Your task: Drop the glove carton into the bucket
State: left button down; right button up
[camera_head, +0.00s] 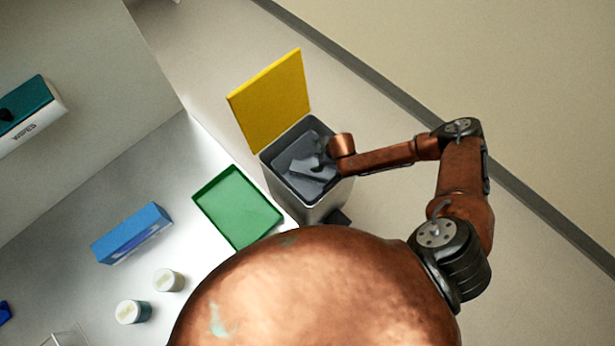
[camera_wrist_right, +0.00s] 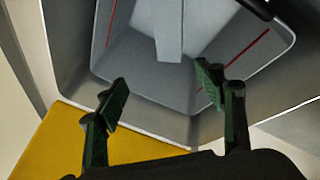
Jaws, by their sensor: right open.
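The bucket (camera_head: 322,207) is a grey, square-mouthed bin with its yellow lid (camera_head: 270,100) swung open. My right gripper (camera_head: 322,160) is over its mouth, and the wrist view shows the two fingers (camera_wrist_right: 162,82) apart with nothing between them. A plain grey block (camera_wrist_right: 169,32) shows inside the bucket (camera_wrist_right: 290,45) in the wrist view, beyond the fingertips; I cannot tell whether it is the glove carton. A blue box (camera_head: 131,233) lies on the white bench; its label is unreadable. My left gripper is not in view.
A green tray (camera_head: 222,208) lies on the bench beside the bucket. Two white-lidded jars (camera_head: 168,280) (camera_head: 132,312) stand near the blue box. A teal and white wipes box (camera_head: 33,115) is at the upper left. Floor right of the bucket is clear.

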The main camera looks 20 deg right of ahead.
jog(key=shift+r, duration=0.1)
jog(key=v, duration=1.1)
jog(key=shift+s+r, duration=0.15)
jog(key=shift+r, duration=0.25)
jog(key=shift+a, duration=0.1)
